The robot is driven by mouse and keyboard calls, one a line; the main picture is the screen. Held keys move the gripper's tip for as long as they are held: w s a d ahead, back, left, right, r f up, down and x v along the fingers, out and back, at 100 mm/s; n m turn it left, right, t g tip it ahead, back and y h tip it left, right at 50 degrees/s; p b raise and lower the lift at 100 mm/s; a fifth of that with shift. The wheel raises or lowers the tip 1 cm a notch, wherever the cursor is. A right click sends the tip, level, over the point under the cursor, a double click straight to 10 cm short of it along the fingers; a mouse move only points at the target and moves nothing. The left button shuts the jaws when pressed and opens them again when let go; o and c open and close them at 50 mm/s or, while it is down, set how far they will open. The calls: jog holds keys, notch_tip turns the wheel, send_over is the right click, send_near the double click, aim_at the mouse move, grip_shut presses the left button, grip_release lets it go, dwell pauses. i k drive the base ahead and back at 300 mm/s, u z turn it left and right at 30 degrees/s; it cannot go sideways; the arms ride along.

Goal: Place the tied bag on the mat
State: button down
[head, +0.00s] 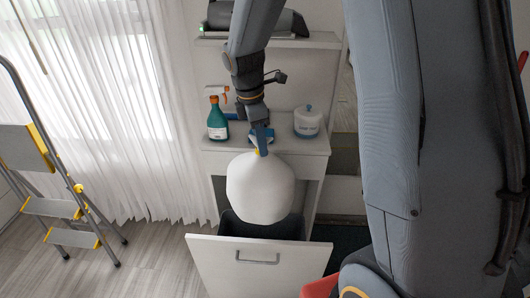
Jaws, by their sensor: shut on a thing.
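The tied bag (260,188) is a full, rounded white bag with a bit of yellow at its neck. It hangs upright from my gripper (262,141), which is shut on its neck. The bag hangs over or just in front of a dark bin (238,228) in a pulled-out drawer; I cannot tell whether its underside is still inside the bin. A dark patch on the floor (346,236) right of the drawer may be the mat, but it is mostly hidden by my arm.
The white drawer front (225,268) with a grey handle stands open. A green spray bottle (218,120) and a white canister (308,121) stand on the counter (315,145) behind the bag. A stepladder (55,208) stands at the left. Wooden floor (150,262) between is clear.

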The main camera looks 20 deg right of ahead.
aim_at(344, 254)
jog(key=k, duration=1)
